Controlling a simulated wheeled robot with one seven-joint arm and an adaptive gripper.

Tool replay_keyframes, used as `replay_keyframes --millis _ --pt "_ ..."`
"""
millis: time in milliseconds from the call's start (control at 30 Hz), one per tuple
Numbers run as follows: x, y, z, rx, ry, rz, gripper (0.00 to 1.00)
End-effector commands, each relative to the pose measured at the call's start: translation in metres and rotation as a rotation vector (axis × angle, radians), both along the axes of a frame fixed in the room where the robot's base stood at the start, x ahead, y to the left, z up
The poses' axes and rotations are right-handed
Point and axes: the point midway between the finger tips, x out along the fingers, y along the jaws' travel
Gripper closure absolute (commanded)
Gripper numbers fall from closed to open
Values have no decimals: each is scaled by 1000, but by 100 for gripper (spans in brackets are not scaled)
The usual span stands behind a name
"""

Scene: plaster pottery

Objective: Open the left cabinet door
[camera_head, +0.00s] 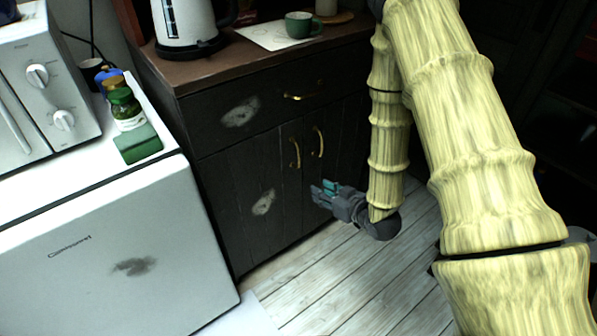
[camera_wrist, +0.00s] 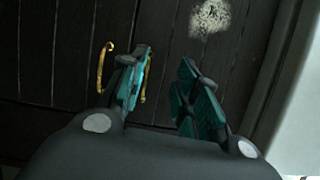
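The left cabinet door (camera_head: 240,190) is dark wood with a pale worn patch and appears shut. Its gold handle (camera_head: 295,152) is upright near the seam with the right door. My gripper (camera_head: 322,190) is below and right of that handle in the head view. In the wrist view my gripper (camera_wrist: 163,62) is open, its teal-padded fingers apart with nothing between them. The left door's handle (camera_wrist: 147,80) is partly hidden behind the finger at picture left; I cannot tell whether they touch. The right door's handle (camera_wrist: 103,67) stands farther left there.
A drawer with a gold handle (camera_head: 304,96) sits above the doors. A white appliance (camera_head: 120,250) stands close on the left, with jars and a green sponge (camera_head: 138,143) on top. A kettle (camera_head: 187,22) and green cup (camera_head: 303,25) stand on the counter. The plank floor (camera_head: 350,285) is clear.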

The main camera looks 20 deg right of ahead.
Motion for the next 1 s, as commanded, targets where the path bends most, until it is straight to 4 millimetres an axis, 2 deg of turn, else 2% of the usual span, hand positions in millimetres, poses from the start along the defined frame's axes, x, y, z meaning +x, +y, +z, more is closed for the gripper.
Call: replay_keyframes --millis 33,200,433,767,1000 --pt "8 -2 -9 9 -44 10 68" --pt "29 -7 2 43 -191 55 68" --pt "42 -12 18 77 -328 100 68" --pt "55 -9 28 89 -373 119 68" --pt "87 7 27 88 -373 118 68"
